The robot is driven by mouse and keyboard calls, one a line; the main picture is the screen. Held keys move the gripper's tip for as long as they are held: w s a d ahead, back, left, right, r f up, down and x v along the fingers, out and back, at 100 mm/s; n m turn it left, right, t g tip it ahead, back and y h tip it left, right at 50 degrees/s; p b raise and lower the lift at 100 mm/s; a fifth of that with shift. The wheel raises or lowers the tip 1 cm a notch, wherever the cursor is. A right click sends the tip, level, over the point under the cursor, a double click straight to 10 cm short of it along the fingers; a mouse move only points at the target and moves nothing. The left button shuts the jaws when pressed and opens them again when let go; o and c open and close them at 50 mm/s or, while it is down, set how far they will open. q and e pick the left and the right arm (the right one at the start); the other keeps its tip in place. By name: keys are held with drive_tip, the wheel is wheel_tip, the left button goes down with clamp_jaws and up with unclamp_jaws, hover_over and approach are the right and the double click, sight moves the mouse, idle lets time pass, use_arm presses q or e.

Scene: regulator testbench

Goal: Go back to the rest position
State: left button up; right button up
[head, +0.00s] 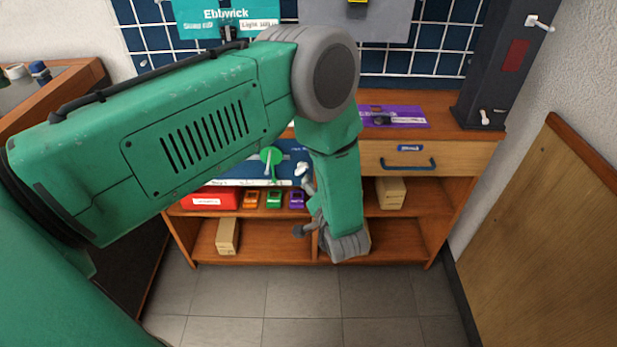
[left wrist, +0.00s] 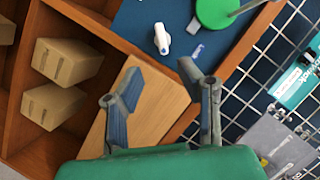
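My left arm comes in from the left in the head view, bends at a grey joint, and its forearm hangs down in front of the workbench. The left gripper is mostly hidden behind the forearm there. In the left wrist view my left gripper (left wrist: 160,70) has its two fingers spread apart, with nothing between them. Beyond the fingers are a blue panel (left wrist: 140,22), a white knob (left wrist: 162,40) and a green round part (left wrist: 218,10). The blue panel (head: 235,172) and green part (head: 271,156) also show in the head view. My right gripper is out of view.
The bench has open shelves with a red box (head: 208,198), small coloured items and cartons (head: 228,236), (head: 391,193). A drawer (head: 440,158) has a blue handle. A purple plate (head: 395,116) lies on top. A dark column (head: 505,65) stands right. The floor (head: 300,305) in front is clear.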

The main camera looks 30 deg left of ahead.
use_arm(q)
drive_tip(key=shift+v, duration=1.15)
